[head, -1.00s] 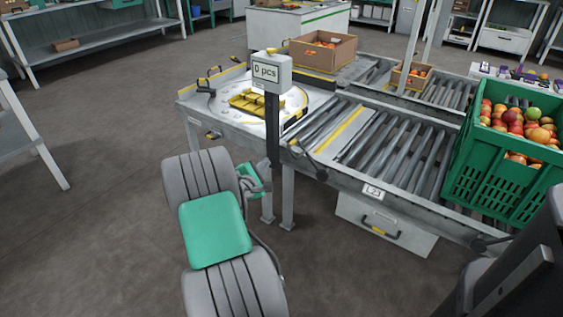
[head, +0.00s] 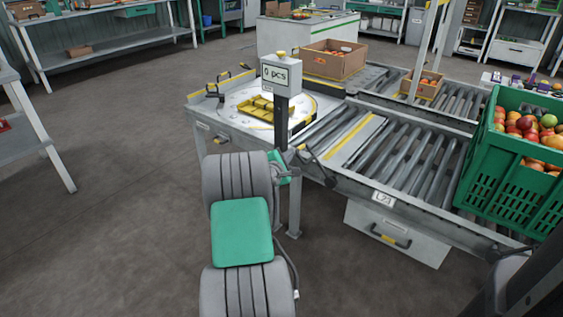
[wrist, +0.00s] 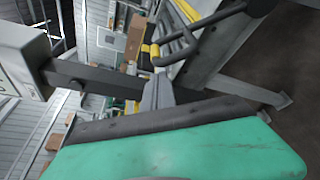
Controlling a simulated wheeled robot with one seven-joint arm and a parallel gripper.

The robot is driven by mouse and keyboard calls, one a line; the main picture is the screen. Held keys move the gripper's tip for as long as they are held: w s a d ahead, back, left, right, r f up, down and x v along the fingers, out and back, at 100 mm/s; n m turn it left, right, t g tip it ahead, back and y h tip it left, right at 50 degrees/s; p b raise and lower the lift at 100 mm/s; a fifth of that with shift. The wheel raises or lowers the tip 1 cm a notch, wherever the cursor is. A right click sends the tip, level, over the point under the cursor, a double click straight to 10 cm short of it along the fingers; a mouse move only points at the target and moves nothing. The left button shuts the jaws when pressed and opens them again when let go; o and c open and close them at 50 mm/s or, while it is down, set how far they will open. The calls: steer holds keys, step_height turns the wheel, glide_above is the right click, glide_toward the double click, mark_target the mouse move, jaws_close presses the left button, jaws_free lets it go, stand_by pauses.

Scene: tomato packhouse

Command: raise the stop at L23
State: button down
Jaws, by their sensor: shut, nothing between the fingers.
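The L23 label (head: 383,198) is on the near side rail of the roller conveyor. Left of it, a dark lever (head: 318,166) is fixed at the rail; the wrist view shows a dark bent handle (wrist: 205,22) with a yellow part. A grey plate with a yellow stripe (head: 352,137) lies across the rollers beyond the lever; I cannot tell whether it is the stop or how high it stands. My gripper (head: 288,158) is shut and empty, just left of the lever beside the display post. Its grey fingers (wrist: 158,92) point towards the handle; contact is unclear.
The post with the "0 pcs" display (head: 281,74) stands close to my gripper. A green crate of tomatoes (head: 507,183) sits on the rollers at right. A drawer box (head: 398,235) hangs below the rail.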

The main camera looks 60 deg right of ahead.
steer(key=shift+s+a+r, duration=0.1)
steer(key=shift+s+r, duration=0.05)
steer(key=shift+s, duration=0.1)
steer(key=shift+s+r, duration=0.1)
